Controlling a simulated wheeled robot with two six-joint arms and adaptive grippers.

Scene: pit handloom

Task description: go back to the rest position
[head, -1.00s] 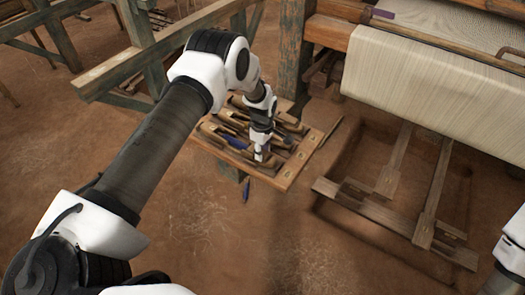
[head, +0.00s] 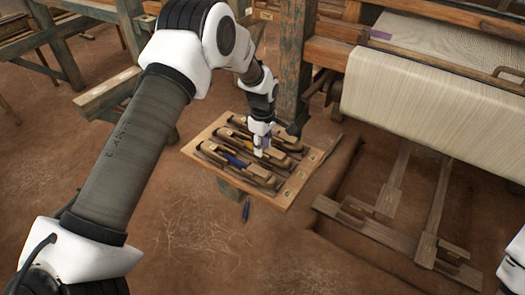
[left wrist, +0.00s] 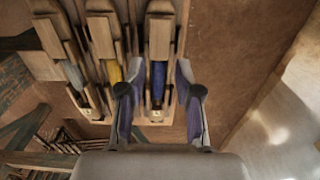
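My left gripper (head: 261,151) is over the wooden tray (head: 297,188) in the head view. In the left wrist view its two fingers (left wrist: 158,95) stand apart with nothing held between them. A shuttle with a dark blue bobbin (left wrist: 158,82) shows beyond the gap, apart from the fingers. My right gripper is out of view; only a white part of my right arm shows at the right edge of the head view.
The loom with its cream cloth (head: 420,95) stands at the right, with wooden treadles (head: 395,185) in the pit below. A wooden post (head: 296,55) rises behind the tray.

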